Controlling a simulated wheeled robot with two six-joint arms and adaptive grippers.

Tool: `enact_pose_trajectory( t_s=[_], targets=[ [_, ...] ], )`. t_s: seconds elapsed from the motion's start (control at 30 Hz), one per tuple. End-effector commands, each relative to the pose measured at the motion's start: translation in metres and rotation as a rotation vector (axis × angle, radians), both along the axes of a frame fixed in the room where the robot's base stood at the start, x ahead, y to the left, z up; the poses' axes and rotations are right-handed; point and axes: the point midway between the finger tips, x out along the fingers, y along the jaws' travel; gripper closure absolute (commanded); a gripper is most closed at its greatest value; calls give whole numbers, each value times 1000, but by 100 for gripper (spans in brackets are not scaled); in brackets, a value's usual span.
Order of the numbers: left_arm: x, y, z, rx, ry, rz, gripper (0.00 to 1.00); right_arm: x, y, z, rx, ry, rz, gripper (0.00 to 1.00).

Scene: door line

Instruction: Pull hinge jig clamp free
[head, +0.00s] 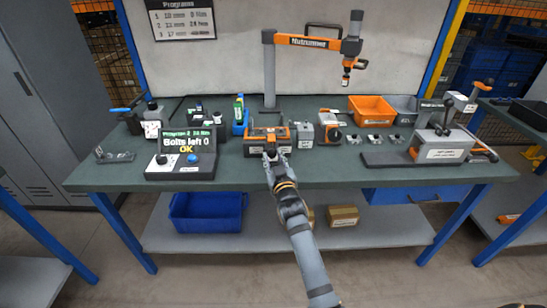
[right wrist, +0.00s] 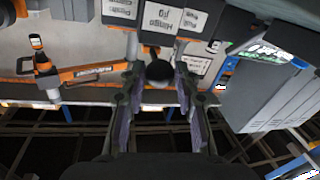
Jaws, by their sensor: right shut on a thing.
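The hinge jig (head: 254,148) is a dark block with orange parts on top, at the middle of the green bench near its front edge. My right gripper (head: 270,157) is at the front of the jig. In the right wrist view its fingers (right wrist: 158,78) stand either side of a round black knob (right wrist: 158,70), which looks like the jig clamp's handle, and are shut on it. The rest of the clamp is mostly hidden by my gripper in the head view. Labelled faces of the jig show behind the knob. My left gripper is not in view.
A control box (head: 181,155) reading "Bolts left 0 OK" stands left of the jig. A grey block (head: 304,134) stands close to its right. An orange nutrunner arm (head: 310,42) hangs overhead. A fixture (head: 440,146) is at the right.

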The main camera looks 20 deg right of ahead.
Motion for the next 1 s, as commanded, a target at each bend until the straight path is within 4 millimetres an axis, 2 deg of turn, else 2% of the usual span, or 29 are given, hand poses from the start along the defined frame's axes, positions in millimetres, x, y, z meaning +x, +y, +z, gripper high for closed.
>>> enact_pose_trajectory(
  t_s=[0.07, 0.17, 0.2, 0.33, 0.5, 0.67, 0.77, 1.0],
  targets=[
    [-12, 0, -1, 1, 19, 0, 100, -1, 1, 0, 4, -2, 0, 100],
    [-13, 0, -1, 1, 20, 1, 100, -1, 1, 0, 4, -2, 0, 100],
    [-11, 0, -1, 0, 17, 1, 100, -1, 1, 0, 4, -2, 1, 65],
    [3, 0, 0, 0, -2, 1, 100, -1, 1, 0, 4, -3, 1, 48],
    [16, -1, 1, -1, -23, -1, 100, -1, 1, 1, 3, -4, 1, 46],
    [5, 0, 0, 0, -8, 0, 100, -1, 0, 4, 2, -6, 0, 46],
    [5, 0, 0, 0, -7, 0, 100, 0, 0, 17, 3, -9, 0, 46],
    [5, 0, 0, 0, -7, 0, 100, -1, 1, 71, 3, -10, 0, 46]
  ],
)
